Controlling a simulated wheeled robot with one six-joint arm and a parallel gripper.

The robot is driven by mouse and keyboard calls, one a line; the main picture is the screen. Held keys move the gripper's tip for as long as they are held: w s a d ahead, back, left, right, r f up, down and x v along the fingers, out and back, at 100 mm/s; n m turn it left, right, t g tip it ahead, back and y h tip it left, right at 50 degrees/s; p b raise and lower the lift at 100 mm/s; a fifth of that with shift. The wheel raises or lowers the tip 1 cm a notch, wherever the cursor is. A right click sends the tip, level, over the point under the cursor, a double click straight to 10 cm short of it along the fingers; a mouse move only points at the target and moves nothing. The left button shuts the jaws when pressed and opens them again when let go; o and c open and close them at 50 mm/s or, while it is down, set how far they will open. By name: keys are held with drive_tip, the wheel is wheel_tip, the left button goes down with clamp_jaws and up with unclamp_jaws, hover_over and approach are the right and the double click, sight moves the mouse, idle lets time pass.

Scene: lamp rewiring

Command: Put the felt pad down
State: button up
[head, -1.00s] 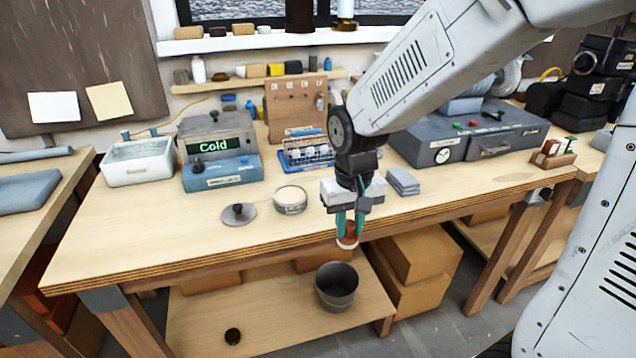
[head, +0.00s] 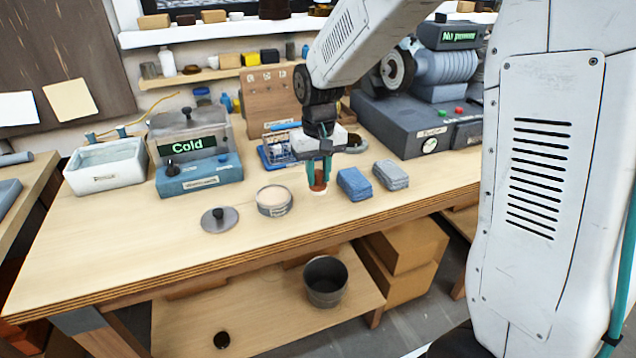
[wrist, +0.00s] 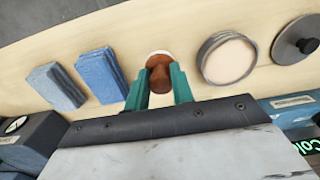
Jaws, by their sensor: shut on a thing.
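The felt pad (head: 318,184) has a round reddish-brown handle and a pale white underside. My gripper (head: 317,174) is shut on its handle, with a teal finger on each side. The pad is upright, white face down, over the bench top (head: 120,235), between a round tin and a blue cloth stack. I cannot tell whether it touches the wood. In the wrist view, the felt pad (wrist: 159,75) shows between the fingertips (wrist: 160,86), its white rim partly hidden behind the handle.
The round tin (head: 274,208) with pale contents and its knobbed lid (head: 220,220) stand left of the pad. A blue cloth stack (head: 353,184) and a grey-blue one (head: 390,175) lie right of it. Bare wood lies in front. A bin (head: 325,290) stands on the lower shelf.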

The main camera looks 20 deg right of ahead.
sight(318, 183)
drive_tip(key=shift+w+d, duration=0.1)
drive_tip(key=shift+w, duration=0.2)
drive_tip(key=shift+f, duration=1.8)
drive_tip(key=shift+f, duration=0.1)
drive_tip(key=o, duration=0.8)
drive_tip(key=shift+o, duration=0.2)
